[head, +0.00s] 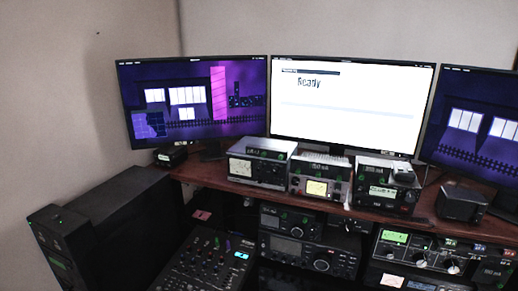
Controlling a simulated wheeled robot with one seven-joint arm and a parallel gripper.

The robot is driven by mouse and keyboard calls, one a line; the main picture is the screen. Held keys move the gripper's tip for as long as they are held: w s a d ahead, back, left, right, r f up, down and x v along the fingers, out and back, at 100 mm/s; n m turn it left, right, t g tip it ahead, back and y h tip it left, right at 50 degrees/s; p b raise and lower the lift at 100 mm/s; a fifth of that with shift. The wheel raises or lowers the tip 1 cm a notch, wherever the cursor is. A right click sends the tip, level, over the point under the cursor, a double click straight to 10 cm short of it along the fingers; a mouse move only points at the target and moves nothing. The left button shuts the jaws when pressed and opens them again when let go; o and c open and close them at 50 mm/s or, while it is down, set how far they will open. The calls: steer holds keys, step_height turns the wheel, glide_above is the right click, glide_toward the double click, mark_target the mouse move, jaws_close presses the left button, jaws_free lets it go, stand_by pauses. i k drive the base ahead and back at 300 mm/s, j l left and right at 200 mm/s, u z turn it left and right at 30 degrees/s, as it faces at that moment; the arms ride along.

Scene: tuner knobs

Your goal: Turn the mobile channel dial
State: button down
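Several radio sets with knobs stand below and in front of the monitors, and I cannot tell which one carries the mobile channel dial. A grey set with a meter (262,168) is at the left of the shelf. A set with a yellow lit meter (318,187) is in the middle. A set with a small green display (384,192) is to its right. Below the shelf, a black transceiver (308,250) has a large round knob. A grey set with a green display and several knobs (420,255) is at the lower right. My gripper is not in view.
Three monitors stand behind; the middle one (348,105) reads "Ready". Dark cabinets (120,220) fill the left. A black box (461,203) sits on the brown shelf (225,181) at right, with little bare room between sets.

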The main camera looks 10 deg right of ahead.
mark_target(410, 196)
steer(key=z, duration=1.4)
